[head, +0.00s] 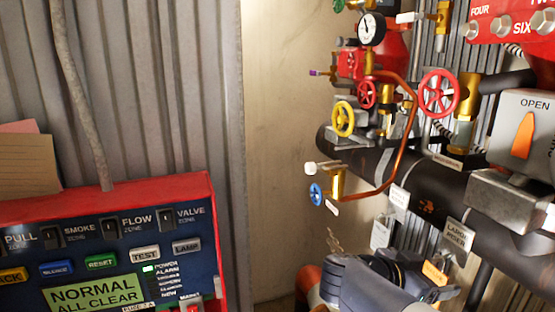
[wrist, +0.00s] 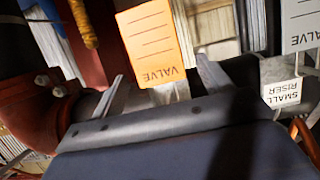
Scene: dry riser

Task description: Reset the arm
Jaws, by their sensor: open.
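My arm (head: 375,284) reaches in at the bottom right of the head view, below the dark horizontal pipe. My gripper (wrist: 162,84) is open in the wrist view, its two grey fingers spread apart. An orange tag marked VALVE (wrist: 152,45) appears between and beyond the fingers, upside down. I cannot tell whether the fingers touch it. An orange piece (head: 434,273) beside my arm in the head view may be the same tag. The fingertips are not clear in the head view.
Close around are a dark pipe (head: 410,180), a LARGE RISER tag (head: 457,236), a SMALL RISER tag (wrist: 282,93) and a blue handwheel (head: 316,194). Red (head: 438,93) and yellow (head: 342,119) handwheels sit above. A red-framed alarm panel (head: 100,250) stands left. The bare wall between is clear.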

